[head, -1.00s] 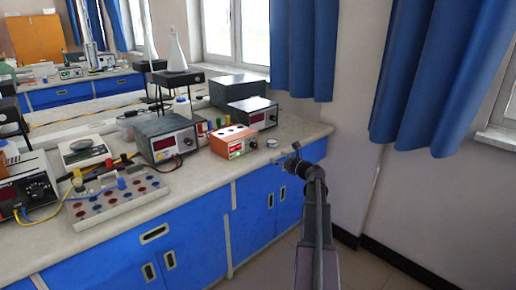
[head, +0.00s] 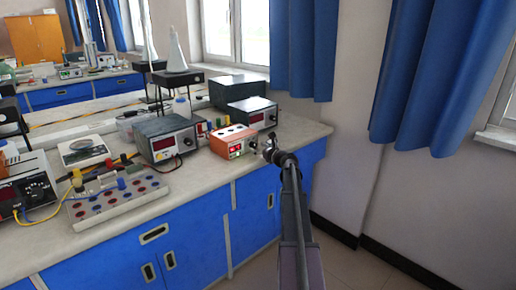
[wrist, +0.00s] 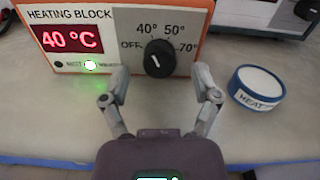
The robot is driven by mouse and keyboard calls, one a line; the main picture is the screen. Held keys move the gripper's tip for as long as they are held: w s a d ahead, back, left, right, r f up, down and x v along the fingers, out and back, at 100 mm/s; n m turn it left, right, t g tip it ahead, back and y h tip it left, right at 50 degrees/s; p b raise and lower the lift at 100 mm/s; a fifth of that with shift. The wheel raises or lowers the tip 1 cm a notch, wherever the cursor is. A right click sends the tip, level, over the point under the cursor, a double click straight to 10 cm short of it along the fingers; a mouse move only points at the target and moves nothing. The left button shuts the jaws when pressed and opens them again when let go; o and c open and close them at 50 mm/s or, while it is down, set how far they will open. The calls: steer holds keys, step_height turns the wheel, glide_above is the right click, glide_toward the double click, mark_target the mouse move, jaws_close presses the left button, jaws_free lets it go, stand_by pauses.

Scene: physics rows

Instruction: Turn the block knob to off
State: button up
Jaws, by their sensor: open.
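The heating block (head: 232,140) is an orange box with a red display on the bench. In the wrist view, its front panel (wrist: 70,15) reads "HEATING BLOCK" and "40 °C", with a green light lit. Its round black knob (wrist: 159,58) has a white mark tilted up and slightly left, toward 40°. OFF is printed to the knob's left, 50° and 70° to its right. My gripper (wrist: 161,76) is open and empty, its fingers spread to either side of the knob and a little below it in the picture. In the head view my gripper (head: 268,148) is just right of the block.
A blue round tin (wrist: 258,88) labelled "HEAT..." lies close to the right finger. A dark meter box (head: 255,113) stands behind the block, and another power supply (head: 168,138) to its left. The bench top in front of the block is clear.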

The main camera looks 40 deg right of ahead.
steer(key=shift+w, duration=0.3)
jaws_close()
steer(key=shift+d, duration=0.15)
